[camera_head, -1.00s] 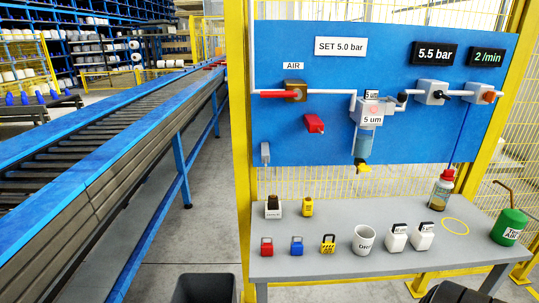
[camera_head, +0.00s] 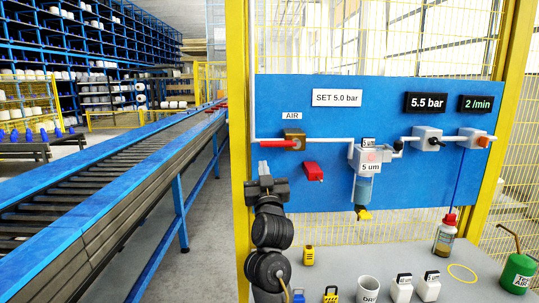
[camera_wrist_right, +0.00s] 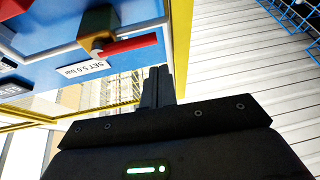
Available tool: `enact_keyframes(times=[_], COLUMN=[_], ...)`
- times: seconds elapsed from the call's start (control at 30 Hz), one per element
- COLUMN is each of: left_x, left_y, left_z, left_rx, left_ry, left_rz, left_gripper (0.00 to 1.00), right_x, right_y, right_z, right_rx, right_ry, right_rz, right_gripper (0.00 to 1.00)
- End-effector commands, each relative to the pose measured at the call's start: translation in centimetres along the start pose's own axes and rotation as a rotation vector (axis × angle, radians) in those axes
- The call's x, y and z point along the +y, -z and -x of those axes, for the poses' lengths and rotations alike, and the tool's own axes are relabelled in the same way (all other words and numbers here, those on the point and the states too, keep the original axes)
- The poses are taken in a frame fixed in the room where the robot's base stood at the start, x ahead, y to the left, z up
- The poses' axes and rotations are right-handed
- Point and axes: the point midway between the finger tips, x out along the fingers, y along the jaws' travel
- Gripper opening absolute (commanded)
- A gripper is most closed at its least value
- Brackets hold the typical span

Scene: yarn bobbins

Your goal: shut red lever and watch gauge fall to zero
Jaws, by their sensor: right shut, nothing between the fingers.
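The red lever (camera_head: 276,144) sits on the brass valve (camera_head: 293,134) under the AIR label, on the blue panel. It points left, lying along the white pipe. It also shows in the right wrist view (camera_wrist_right: 130,46). The gauge display (camera_head: 426,103) reads 5.5 bar. My right gripper (camera_head: 264,168) is shut and empty, with fingers upward, just below the lever's left end and apart from it in the picture. In the wrist view its fingers (camera_wrist_right: 158,78) are together. My left gripper is not in view.
A red piece (camera_head: 313,171) hangs on the panel right of my gripper. The filter bowl (camera_head: 364,188) is further right. Padlocks, a mug (camera_head: 368,289) and bottles stand on the grey table (camera_head: 400,258). A yellow post (camera_head: 238,150) stands close on the left, with the conveyor (camera_head: 110,190) beyond.

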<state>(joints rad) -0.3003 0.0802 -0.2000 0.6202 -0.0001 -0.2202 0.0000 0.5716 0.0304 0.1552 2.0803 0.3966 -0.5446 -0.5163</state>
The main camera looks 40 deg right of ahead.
Motion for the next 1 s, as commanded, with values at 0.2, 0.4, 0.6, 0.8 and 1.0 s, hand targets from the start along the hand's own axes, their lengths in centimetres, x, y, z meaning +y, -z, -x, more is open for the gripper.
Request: enact_keyframes(times=[0.2,0.4,0.6,0.8,1.0], left_x=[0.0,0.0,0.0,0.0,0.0], left_y=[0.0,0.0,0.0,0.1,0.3], left_z=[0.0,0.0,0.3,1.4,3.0], left_rx=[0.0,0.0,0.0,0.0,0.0], left_ry=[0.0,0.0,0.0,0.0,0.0], left_rz=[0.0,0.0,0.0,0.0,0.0], left_gripper=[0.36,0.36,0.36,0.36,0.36], right_x=[2.2,2.2,2.3,2.5,2.9], right_y=[3.7,3.8,3.9,4.3,4.7], right_z=[-1.7,-1.7,-2.2,-5.0,-9.3], right_rx=[0.084,0.086,0.085,0.085,0.083], right_ry=[-0.09,-0.091,-0.09,-0.09,-0.09], right_rz=[-0.02,-0.019,-0.017,-0.016,-0.017], right_gripper=[0.0,0.0,0.0,0.0,0.0])
